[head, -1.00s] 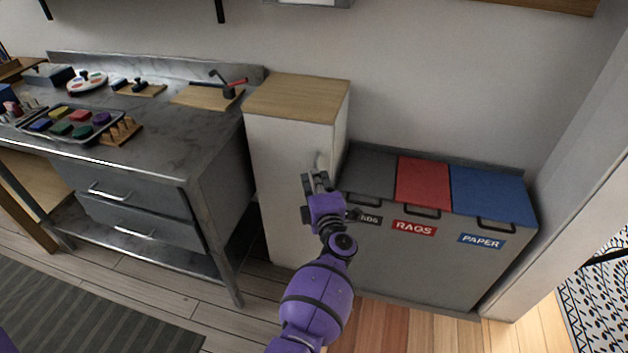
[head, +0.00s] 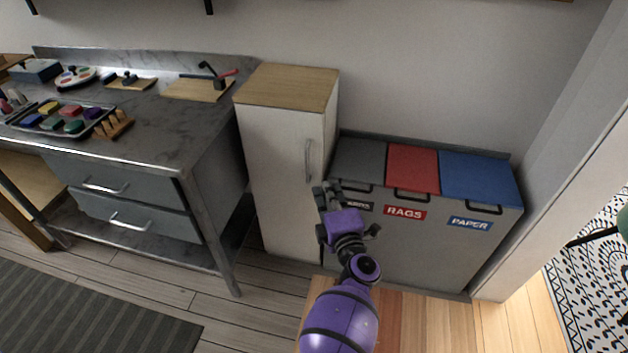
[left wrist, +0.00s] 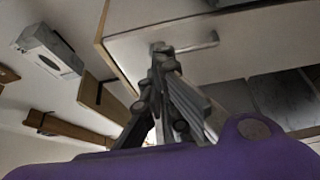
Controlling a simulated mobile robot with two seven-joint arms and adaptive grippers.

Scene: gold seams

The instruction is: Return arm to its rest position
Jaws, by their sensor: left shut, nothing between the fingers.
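My purple left arm (head: 338,318) reaches up from the bottom of the head view. Its left gripper (head: 327,188) is shut and empty, in front of the sorting bin and near the lower right of the narrow white cabinet (head: 280,165). The cabinet door's handle (head: 308,160) shows above and left of the fingers, apart from them in the head view. In the left wrist view the shut fingers (left wrist: 160,55) appear over the handle (left wrist: 205,43) of a white door. My right gripper is in neither view.
The grey sorting bin (head: 435,250) has grey, red (head: 413,168) and blue (head: 480,178) lids. A steel workbench (head: 150,130) with drawers, a tray of coloured blocks (head: 60,117) and tools stands at the left. A striped mat (head: 80,310) lies on the floor. Wooden floor at the front is clear.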

